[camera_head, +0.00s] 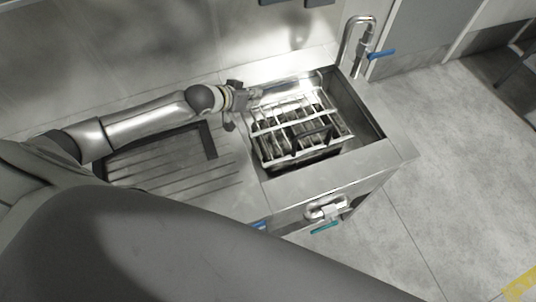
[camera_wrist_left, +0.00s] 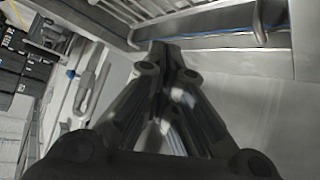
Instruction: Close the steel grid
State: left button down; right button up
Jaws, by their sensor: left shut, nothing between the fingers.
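The steel grid (camera_head: 293,119) is a frame of bright metal bars over a dark basket-like rack in the sink. I cannot tell whether it lies fully flat. My left gripper (camera_head: 258,92) is at the sink's left side, close to the grid's far left corner. In the left wrist view its fingers (camera_wrist_left: 166,47) are together, shut and empty. Metal bars and a rail (camera_wrist_left: 208,40) show just beyond the fingertips there. I cannot tell whether the fingertips touch the rail. My right gripper is not in view.
The steel sink (camera_head: 362,112) surrounds the rack, with free room at its right. A tap with a blue lever (camera_head: 381,53) stands at the far right corner. A ridged drainboard (camera_head: 170,170) lies to the left. A handle (camera_head: 326,208) protrudes from the front.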

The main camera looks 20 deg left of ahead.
pick_arm(q)
jog(key=d+m+g+b, duration=0.1)
jog(key=d+g, duration=0.2)
jog(key=m+g+y+b, duration=0.2)
jog(key=m+g, duration=0.5)
jog(key=g, duration=0.1)
send_near(269, 165)
jog(key=f, duration=0.1)
jog(key=f+p, duration=0.1)
jog(key=f, duration=0.2)
jog(key=shift+s+d+p, duration=0.2)
jog(key=shift+d+p, duration=0.05)
jog(key=shift+p, duration=0.05)
jog(key=shift+f, duration=0.1)
